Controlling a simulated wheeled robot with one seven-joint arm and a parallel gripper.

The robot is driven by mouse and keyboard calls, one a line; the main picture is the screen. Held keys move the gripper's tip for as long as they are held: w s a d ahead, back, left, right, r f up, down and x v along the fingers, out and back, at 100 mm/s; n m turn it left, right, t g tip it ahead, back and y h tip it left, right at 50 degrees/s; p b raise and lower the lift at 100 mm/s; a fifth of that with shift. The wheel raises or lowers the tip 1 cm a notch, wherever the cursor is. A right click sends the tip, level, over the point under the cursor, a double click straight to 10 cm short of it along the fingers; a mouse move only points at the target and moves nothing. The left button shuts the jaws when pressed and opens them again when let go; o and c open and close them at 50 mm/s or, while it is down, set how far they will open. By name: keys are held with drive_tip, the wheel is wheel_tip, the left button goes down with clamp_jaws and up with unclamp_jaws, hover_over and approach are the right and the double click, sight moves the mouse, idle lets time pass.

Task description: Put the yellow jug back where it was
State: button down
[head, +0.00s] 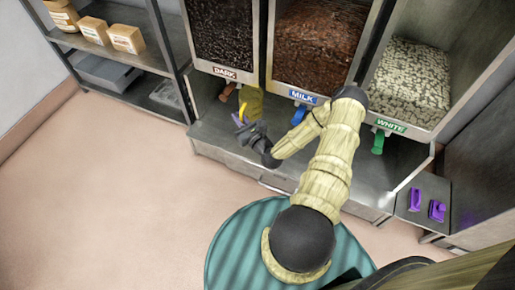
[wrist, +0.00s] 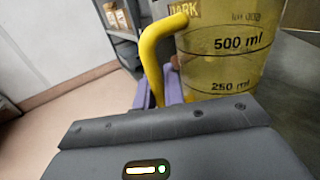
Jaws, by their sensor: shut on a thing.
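The yellow jug (head: 251,103) is at the steel counter, in front of the gap between the DARK and MILK dispensers. It fills the upper right of the wrist view (wrist: 228,60), where it looks upright, with 500 ml and 250 ml marks. Its curved yellow handle (wrist: 150,62) faces left. My gripper (head: 241,122) is shut on the handle, its purple fingers partly hidden behind the grey gripper body in the wrist view. I cannot tell whether the jug's base touches the counter. Its contents are not clear.
Bins marked DARK (head: 222,35), MILK (head: 315,40) and WHITE (head: 410,75) stand above the counter (head: 220,135). A brown lever (head: 226,92), blue lever (head: 299,115) and green lever (head: 378,143) hang below. Purple pieces (head: 415,200) lie at right. A shelf (head: 140,55) holds tubs at left.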

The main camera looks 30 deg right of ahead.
drive_tip(key=d+f+b, duration=0.2)
drive_tip(key=f+b, duration=0.4)
drive_tip(key=w+d+f+b, duration=0.1)
drive_tip(key=f+b, duration=0.5)
drive_tip(key=shift+w+d+f, duration=0.25)
drive_tip(key=shift+d, duration=0.15)
wheel_tip(320, 180, down, 6)
drive_tip(key=b, duration=0.4)
drive_tip(key=shift+f, duration=0.15)
wheel_tip(320, 180, down, 4)
drive_tip(key=b, duration=0.3)
drive_tip(key=shift+r, duration=0.2)
